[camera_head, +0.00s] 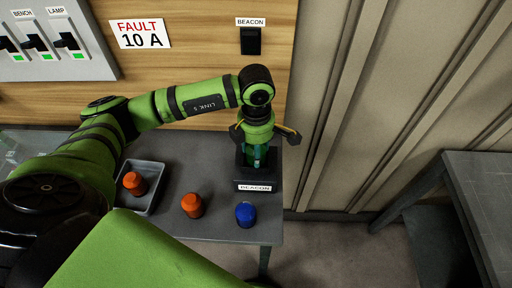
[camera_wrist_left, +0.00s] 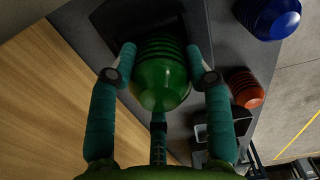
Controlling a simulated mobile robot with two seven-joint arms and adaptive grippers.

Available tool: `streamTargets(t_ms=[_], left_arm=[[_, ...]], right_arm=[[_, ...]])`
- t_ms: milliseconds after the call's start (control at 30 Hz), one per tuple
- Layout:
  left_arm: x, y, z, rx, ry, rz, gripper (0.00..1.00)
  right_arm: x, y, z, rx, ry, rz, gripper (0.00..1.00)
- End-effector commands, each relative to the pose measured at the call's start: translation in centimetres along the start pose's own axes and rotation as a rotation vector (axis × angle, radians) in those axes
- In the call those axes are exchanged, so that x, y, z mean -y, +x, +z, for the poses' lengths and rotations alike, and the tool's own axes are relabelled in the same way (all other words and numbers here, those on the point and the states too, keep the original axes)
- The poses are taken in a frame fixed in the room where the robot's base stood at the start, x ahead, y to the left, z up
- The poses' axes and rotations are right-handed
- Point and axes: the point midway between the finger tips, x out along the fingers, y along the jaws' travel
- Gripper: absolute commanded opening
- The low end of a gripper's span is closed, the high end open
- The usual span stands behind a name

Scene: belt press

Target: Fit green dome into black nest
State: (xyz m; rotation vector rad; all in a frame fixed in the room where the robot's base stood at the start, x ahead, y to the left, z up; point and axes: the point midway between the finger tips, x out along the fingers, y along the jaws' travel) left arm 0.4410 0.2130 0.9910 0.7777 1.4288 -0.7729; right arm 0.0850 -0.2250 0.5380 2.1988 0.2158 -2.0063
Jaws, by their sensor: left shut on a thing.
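The black nest (camera_head: 243,175) with a BEACON label stands at the right end of the grey table. My left gripper (camera_head: 259,160) points down over it, with its teal fingers at the nest's opening. In the left wrist view, the ribbed green dome (camera_wrist_left: 160,85) is pinched between the two fingertips of this gripper (camera_wrist_left: 161,58). The dark nest (camera_wrist_left: 112,22) lies behind the dome there. The dome is mostly hidden by the fingers in the head view, and I cannot tell whether it is seated. My right gripper is not in view.
A grey tray (camera_head: 152,171) holds an orange dome (camera_head: 135,183). Another orange dome (camera_head: 192,205) and a blue dome (camera_head: 245,214) stand on the table (camera_head: 220,230) in front of the nest. A wooden panel (camera_head: 200,65) with a BEACON switch (camera_head: 251,41) rises behind.

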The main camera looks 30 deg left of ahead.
Motion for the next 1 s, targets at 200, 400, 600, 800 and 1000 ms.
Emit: streamTargets(t_ms=[200, 400, 600, 800, 1000], left_arm=[[0.0, 0.2, 0.0, -0.001, 0.0, 0.0, 0.73], [0.0, 0.2, 0.0, -0.001, -0.001, 0.0, 0.73], [0.0, -0.4, 0.0, 0.0, -0.001, 0.0, 0.73], [-0.2, -3.6, 0.1, 0.005, -0.001, 0.006, 0.73], [-0.1, -8.2, 0.1, 0.005, 0.0, 0.006, 0.73]], right_arm=[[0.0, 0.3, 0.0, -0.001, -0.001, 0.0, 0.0], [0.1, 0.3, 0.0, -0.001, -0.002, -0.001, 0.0], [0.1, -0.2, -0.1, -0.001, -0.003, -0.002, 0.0], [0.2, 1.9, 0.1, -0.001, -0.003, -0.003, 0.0], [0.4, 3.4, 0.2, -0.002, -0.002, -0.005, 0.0]])
